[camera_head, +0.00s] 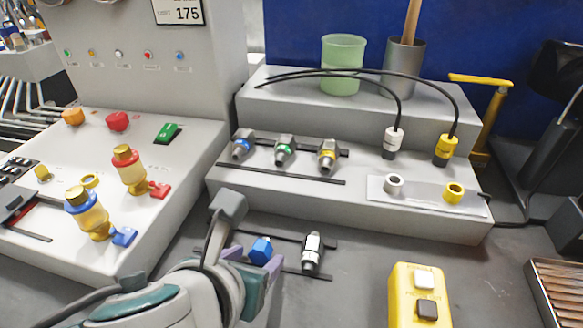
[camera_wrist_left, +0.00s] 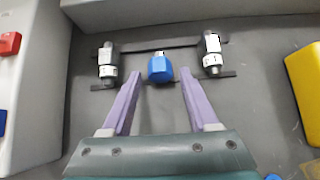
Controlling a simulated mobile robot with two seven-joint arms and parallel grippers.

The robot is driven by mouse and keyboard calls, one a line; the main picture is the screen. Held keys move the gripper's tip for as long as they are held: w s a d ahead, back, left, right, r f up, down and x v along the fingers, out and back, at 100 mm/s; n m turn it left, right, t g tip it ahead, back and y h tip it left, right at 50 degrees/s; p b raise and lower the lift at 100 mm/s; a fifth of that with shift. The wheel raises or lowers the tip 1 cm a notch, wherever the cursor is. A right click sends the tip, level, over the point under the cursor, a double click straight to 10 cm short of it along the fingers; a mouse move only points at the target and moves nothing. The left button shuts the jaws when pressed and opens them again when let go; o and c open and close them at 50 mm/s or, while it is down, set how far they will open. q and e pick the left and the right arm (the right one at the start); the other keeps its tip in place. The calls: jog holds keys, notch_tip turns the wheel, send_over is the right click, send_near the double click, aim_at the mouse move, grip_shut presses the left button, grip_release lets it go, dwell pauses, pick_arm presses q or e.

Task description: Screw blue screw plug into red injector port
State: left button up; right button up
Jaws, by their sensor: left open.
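The blue screw plug (camera_head: 261,249) sits in a low rack of dark rails on the table; it also shows in the left wrist view (camera_wrist_left: 160,69). My left gripper (camera_head: 251,259) is open, with its purple fingers on either side of the plug at the tips. In the left wrist view my left gripper (camera_wrist_left: 161,78) shows gaps on both sides of the plug. The red injector port (camera_head: 130,172), a yellow body with a red collar and red lever, stands on the grey console at left. My right gripper is not in view.
A silver fitting (camera_head: 312,252) stands right of the plug, and another fitting (camera_wrist_left: 107,62) stands left of it in the wrist view. A blue-levered injector port (camera_head: 90,215) stands nearer on the console (camera_head: 190,190). A yellow button box (camera_head: 407,310) lies to the right.

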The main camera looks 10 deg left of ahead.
pick_arm(q)
jog(key=shift+w+f, duration=0.15)
jog(key=shift+w, duration=0.05)
dwell(0.4)
jog(key=shift+p, duration=0.35)
grip_shut()
dwell(0.8)
dwell(0.3)
